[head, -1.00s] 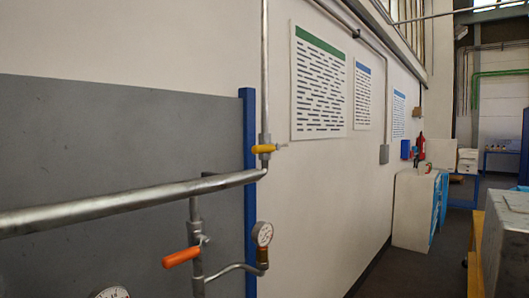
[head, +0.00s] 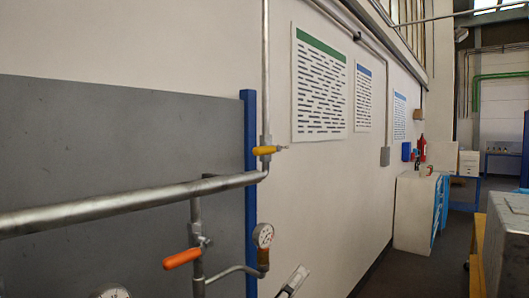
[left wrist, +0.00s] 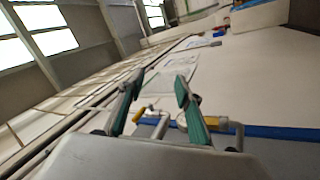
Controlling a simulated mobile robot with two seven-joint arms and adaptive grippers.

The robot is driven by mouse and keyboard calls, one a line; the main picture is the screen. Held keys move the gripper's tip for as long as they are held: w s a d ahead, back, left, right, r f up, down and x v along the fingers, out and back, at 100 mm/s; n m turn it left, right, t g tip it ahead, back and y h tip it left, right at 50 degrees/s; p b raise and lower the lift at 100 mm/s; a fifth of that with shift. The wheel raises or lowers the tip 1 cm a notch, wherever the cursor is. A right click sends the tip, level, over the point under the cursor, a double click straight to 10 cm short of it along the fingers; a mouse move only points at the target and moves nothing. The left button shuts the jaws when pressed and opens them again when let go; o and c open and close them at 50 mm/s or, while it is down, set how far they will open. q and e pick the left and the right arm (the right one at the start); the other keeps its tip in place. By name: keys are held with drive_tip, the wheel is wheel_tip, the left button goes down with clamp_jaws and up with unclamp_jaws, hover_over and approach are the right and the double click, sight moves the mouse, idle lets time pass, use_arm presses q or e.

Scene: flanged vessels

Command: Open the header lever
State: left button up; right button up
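A large grey header pipe (head: 120,204) runs across the left in the head view. A yellow lever (head: 265,150) sits at its right end, on the upright pipe, and lies about level. An orange lever (head: 182,259) is on a thinner branch below the header and slants slightly. No label shows which is the header lever. Part of my left gripper (head: 293,281) shows low in the head view, right of and below both levers. In the left wrist view my left gripper (left wrist: 158,84) has its green-padded fingers apart, with nothing between them. My right gripper is not in view.
A gauge (head: 263,235) is beside the orange lever, and another gauge (head: 113,292) is at the bottom edge. A blue post (head: 250,190) and grey panel (head: 90,130) stand behind the pipes. A white cabinet (head: 414,212) is farther right along the wall.

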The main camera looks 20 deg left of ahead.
use_arm(q)
drive_tip(key=w+a+r+n+t+y, duration=0.2)
drive_tip(key=a+r+n+y, duration=0.4)
drive_tip(key=r+n+y, duration=0.85)
drive_tip(key=w+a+r+n+t+y, duration=0.2)
drive_tip(key=a+r+n+y, duration=0.55)
drive_tip(key=n, duration=1.35)
drive_tip(key=n+g+h, duration=0.4)
drive_tip(key=n+g, duration=0.3)
drive_tip(key=n, duration=0.8)
approach(265, 151)
drive_tip(key=x, duration=0.4)
drive_tip(key=shift+s+a, duration=0.1)
drive_tip(key=shift+w+h, duration=0.25)
drive_tip(key=shift+h, duration=0.05)
drive_tip(key=p+x, duration=0.2)
drive_tip(key=x, duration=0.4)
drive_tip(key=shift+w+a, duration=0.3)
drive_tip(key=shift+w, duration=0.3)
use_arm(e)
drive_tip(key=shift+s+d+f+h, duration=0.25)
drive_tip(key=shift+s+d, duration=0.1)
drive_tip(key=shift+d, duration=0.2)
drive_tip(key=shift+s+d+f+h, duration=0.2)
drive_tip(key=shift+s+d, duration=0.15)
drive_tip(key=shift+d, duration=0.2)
